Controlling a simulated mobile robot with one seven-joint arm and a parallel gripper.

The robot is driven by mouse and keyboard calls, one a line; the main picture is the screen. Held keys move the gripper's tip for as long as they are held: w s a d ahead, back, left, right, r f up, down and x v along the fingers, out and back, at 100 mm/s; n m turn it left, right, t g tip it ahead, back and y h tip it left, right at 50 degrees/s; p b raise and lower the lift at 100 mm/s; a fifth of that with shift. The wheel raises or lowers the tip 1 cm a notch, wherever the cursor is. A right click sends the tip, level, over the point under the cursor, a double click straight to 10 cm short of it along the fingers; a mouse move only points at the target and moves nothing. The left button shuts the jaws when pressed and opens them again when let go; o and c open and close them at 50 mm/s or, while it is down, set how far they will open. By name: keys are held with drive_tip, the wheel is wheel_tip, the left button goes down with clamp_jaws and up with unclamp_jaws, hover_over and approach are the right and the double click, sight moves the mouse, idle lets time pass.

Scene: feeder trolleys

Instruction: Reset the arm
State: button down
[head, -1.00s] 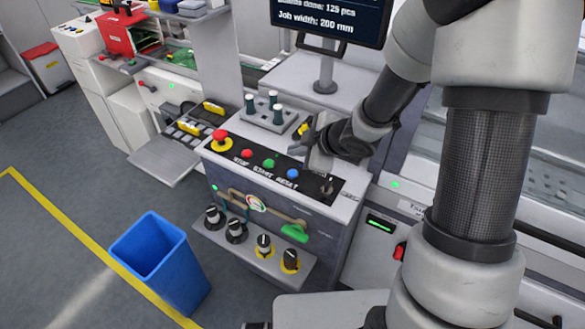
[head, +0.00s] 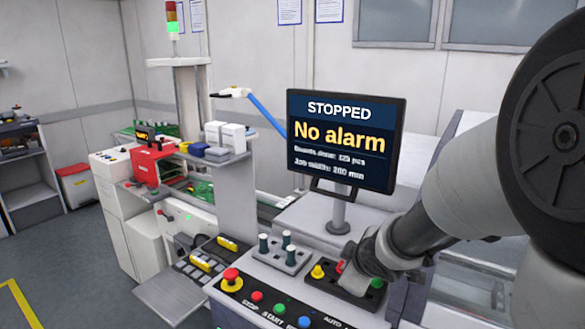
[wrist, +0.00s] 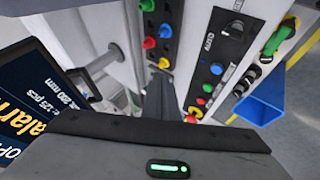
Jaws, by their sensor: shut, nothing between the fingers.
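My arm reaches in from the right in the head view. My gripper (head: 352,277) is over the right rear part of the control console (head: 262,297), close to a dark plate with coloured knobs. Its fingertips are partly hidden by the wrist in that view. In the wrist view the dark fingers (wrist: 160,92) are together and hold nothing. Whether the gripper touches the plate cannot be told.
The monitor (head: 341,140) reads "STOPPED, No alarm" and stands just behind the gripper. A yellow knob (head: 317,271) and a green knob (head: 377,282) flank it. A red emergency stop (head: 231,278) is on the console's left. The blue bin (wrist: 262,98) shows in the wrist view.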

drive_tip(key=s+d+r+m+g+h, duration=0.1)
drive_tip(key=s+d+r+m+h, duration=0.1)
drive_tip(key=s+d+r+m, duration=0.25)
drive_tip(key=s+d+r+m+h, duration=0.1)
drive_tip(key=s+r+m, duration=0.2)
drive_tip(key=s+r, duration=0.35)
drive_tip(key=s+a+m+g+y, duration=0.1)
drive_tip(key=s+a+m, duration=0.1)
drive_tip(key=s, duration=0.4)
drive_tip(key=s+a+r+m+g+y, duration=0.1)
drive_tip(key=s+a+m, duration=0.1)
drive_tip(key=s, duration=0.5)
drive_tip(key=shift+s+a+r+p, duration=0.15)
drive_tip(key=shift+s+a+p, duration=0.1)
drive_tip(key=shift+a+p, duration=0.15)
drive_tip(key=shift+d, duration=0.2)
